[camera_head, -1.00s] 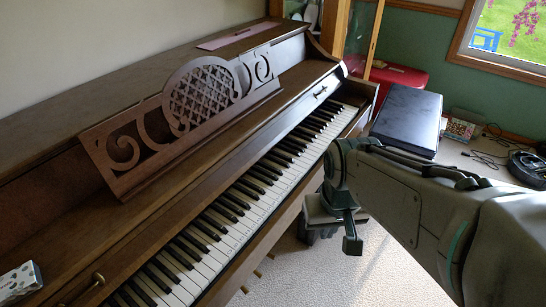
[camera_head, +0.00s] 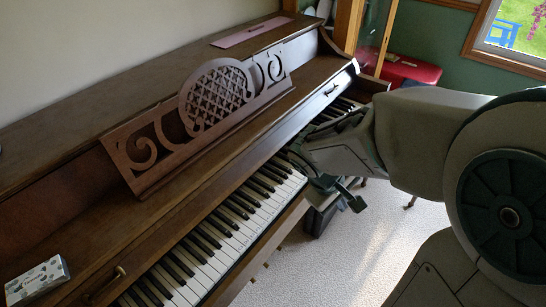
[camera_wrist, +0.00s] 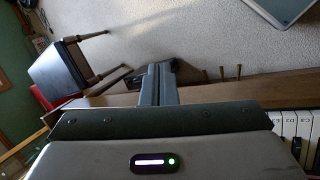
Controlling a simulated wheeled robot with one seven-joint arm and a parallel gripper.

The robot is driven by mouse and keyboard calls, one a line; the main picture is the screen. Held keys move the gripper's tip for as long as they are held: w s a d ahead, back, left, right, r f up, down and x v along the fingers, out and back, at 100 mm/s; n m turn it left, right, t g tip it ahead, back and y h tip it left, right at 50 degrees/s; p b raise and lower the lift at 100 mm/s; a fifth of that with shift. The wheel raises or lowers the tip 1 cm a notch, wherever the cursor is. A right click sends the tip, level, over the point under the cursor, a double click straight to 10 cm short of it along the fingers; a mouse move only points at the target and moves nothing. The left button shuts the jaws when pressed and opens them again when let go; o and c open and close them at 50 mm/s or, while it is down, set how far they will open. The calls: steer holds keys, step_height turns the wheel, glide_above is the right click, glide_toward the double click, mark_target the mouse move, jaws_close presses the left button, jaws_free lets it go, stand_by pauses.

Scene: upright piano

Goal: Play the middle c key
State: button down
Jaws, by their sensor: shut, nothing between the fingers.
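The piano keyboard (camera_head: 245,215) runs diagonally through the head view, with its far part hidden behind my arm. I cannot tell which key is middle c. A few white keys (camera_wrist: 300,122) with small letter marks show at the right edge of the wrist view; the letters are too small to read surely. My gripper (camera_head: 354,202) is at the front of the keyboard, partly hidden by its own wrist. In the wrist view its two fingers (camera_wrist: 159,68) lie together, shut and empty, over the wooden front edge (camera_wrist: 205,90). I see no pressed key.
The carved music stand (camera_head: 195,115) rises behind the keys. A small patterned box (camera_head: 37,281) lies on the piano at the lower left. A red case (camera_head: 405,70) stands beyond the piano. A dark-topped stool (camera_wrist: 60,78) shows in the wrist view. Carpet (camera_head: 345,250) is open in front.

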steer(key=w+a+n+t+h+p, duration=0.2)
steer(key=w+a+n+t+p, duration=0.15)
steer(key=w+a+n, duration=0.4)
steer(key=n+t+y+p, duration=0.2)
steer(key=n+t, duration=0.1)
steer(key=n, duration=0.3)
glide_above(261, 198)
steer(key=s+d, duration=0.3)
step_height(261, 198, down, 3)
steer(key=shift+s+r+g, duration=0.15)
steer(key=shift+g, duration=0.1)
step_height(261, 198, down, 8)
steer(key=b, duration=0.5)
steer(key=shift+r+b, duration=0.1)
steer(key=shift+b, duration=0.25)
steer(key=shift+f+b, duration=0.5)
steer(key=shift+b, duration=0.1)
steer(key=shift+f, duration=0.1)
steer(key=shift+f+b, duration=0.3)
steer(key=shift+b, duration=0.4)
